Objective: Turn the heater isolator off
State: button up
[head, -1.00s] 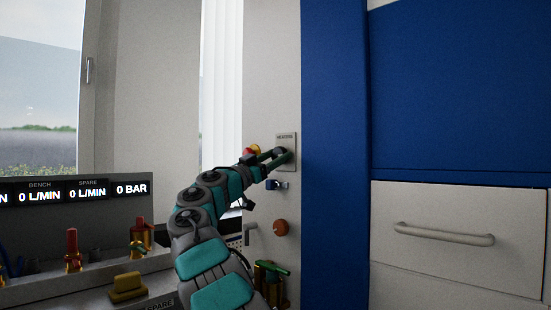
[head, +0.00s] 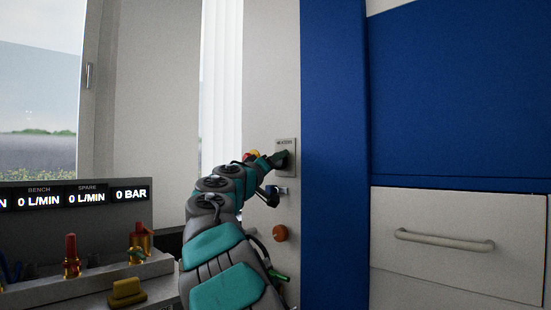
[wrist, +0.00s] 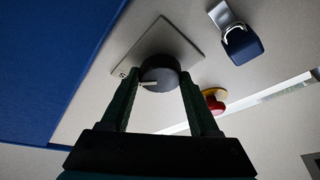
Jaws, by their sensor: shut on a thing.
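The heater isolator is a black round knob (wrist: 160,70) on a square grey plate (wrist: 180,42), with a pale pointer line on its side facing the left in the wrist view. In the head view the labelled plate (head: 286,143) is on the pale wall panel, and my gripper largely hides the knob. My gripper (wrist: 158,88) has one finger on each side of the knob and is shut on it; it also shows in the head view (head: 279,161). The lettering beside the pointer is too small to read surely.
A blue padlock (wrist: 242,44) hangs from a hasp near the plate. A red and yellow push button (wrist: 213,98) is close to one finger. An orange-brown round knob (head: 280,233) is lower on the panel. A blue upright (head: 334,150) stands right of it.

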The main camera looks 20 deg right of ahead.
jog(key=n+y+p, duration=0.1)
jog(key=n, duration=0.3)
jog(key=n+y+p, duration=0.2)
jog(key=n, duration=0.3)
jog(key=shift+g, duration=0.3)
jog(key=shift+n+y, duration=0.3)
jog(key=o, duration=1.4)
jog(key=shift+c, duration=0.2)
jog(key=b+v, duration=0.1)
jog(key=v, duration=0.7)
